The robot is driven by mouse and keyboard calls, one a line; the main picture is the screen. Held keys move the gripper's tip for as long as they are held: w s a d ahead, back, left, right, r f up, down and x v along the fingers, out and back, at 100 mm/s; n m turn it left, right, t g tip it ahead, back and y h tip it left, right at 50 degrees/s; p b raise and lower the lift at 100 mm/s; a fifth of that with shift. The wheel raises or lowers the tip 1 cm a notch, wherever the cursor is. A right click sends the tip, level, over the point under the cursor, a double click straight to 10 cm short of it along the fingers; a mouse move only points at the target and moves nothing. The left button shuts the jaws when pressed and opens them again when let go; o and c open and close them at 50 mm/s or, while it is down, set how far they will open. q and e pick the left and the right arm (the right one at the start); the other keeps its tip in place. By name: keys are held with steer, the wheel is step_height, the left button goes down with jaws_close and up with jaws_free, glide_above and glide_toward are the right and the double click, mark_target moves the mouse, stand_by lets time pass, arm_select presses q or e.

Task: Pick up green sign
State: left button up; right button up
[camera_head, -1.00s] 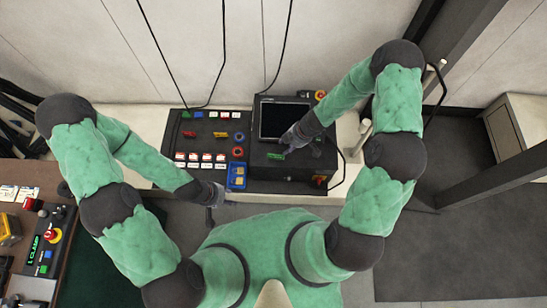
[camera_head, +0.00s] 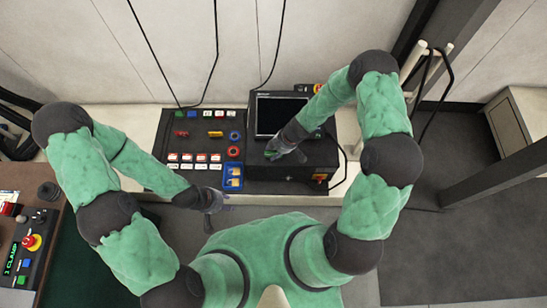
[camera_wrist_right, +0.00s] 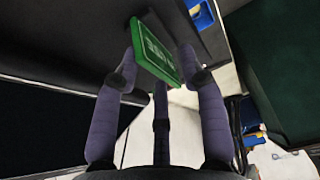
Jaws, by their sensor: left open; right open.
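The green sign (camera_wrist_right: 157,50), a flat slab with pale lettering, stands out from a dark surface in the right wrist view. In the head view only a small green part of it (camera_head: 270,154) shows on the dark console, mostly covered by my right gripper (camera_head: 284,152). My right gripper (camera_wrist_right: 158,72) is open, with fingers on either side of the sign and a third finger below; I cannot tell whether they touch it. My left gripper (camera_head: 211,202) hangs in front of the console's left part, open and with nothing seen in it.
The console's screen (camera_head: 281,116) stands just behind my right gripper. A button panel (camera_head: 200,130) with several coloured buttons and a blue tray (camera_head: 233,182) lie to the left. A bench with a red emergency button (camera_head: 32,242) is at the lower left.

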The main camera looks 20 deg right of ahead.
steer(key=shift+w+a+f, duration=0.1)
steer(key=shift+a+f, duration=0.1)
steer(key=shift+f, duration=0.35)
jaws_close()
steer(key=shift+r, duration=0.15)
step_height(320, 180, up, 3)
steer(key=p, duration=0.2)
steer(key=shift+p, duration=0.3)
steer(key=s+a+r, duration=0.7)
steer(key=s+r, duration=0.2)
steer(key=s, duration=0.3)
steer(key=shift+r, duration=0.4)
